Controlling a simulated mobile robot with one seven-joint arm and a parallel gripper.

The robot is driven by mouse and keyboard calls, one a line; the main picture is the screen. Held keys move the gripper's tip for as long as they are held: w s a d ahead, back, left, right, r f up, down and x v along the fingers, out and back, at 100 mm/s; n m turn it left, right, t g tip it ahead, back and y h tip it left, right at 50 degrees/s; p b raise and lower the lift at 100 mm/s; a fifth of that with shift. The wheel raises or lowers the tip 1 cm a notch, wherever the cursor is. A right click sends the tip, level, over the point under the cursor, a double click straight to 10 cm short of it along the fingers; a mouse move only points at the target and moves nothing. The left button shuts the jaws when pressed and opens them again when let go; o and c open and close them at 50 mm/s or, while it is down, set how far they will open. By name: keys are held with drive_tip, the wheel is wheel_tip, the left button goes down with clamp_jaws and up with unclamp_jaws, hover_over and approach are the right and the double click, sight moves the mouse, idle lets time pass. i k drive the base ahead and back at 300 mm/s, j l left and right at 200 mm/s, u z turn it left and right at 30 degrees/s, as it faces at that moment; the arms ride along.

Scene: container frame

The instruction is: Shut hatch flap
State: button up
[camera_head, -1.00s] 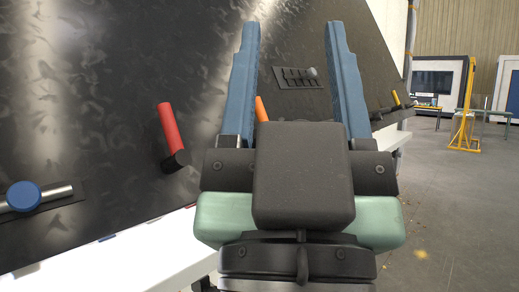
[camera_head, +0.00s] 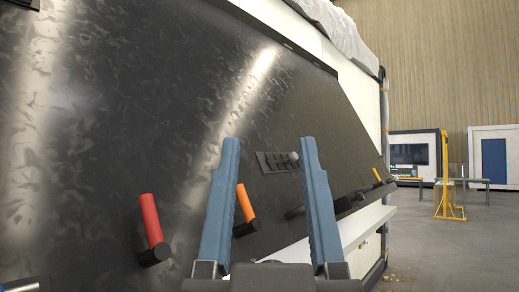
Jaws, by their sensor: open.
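My gripper (camera_head: 270,142) is open and empty. Its two blue fingers point up and away from the camera, in front of a large dark mottled panel (camera_head: 110,100). I cannot make out which part, if any, is the hatch flap. Between the fingers, farther off, show an orange handle (camera_head: 245,203) and a small slotted plate with a grey ball knob (camera_head: 275,162). Whether the fingertips touch the panel cannot be told, but they look apart from it.
A red handle (camera_head: 151,222) sticks out of the panel left of my gripper. A small yellow-tipped handle (camera_head: 377,175) is at its far right. A white ledge (camera_head: 355,228) runs below the panel. Open grey floor (camera_head: 455,255) lies right, with a yellow stand (camera_head: 450,190) beyond.

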sight(105, 105)
drive_tip(key=i+l+z, duration=0.2)
drive_tip(key=i, duration=0.3)
drive_tip(key=i+l+z, duration=0.2)
drive_tip(key=i+l, duration=0.15)
drive_tip(key=i, duration=0.15)
drive_tip(key=i+l+z, duration=0.2)
drive_tip(key=i, duration=0.3)
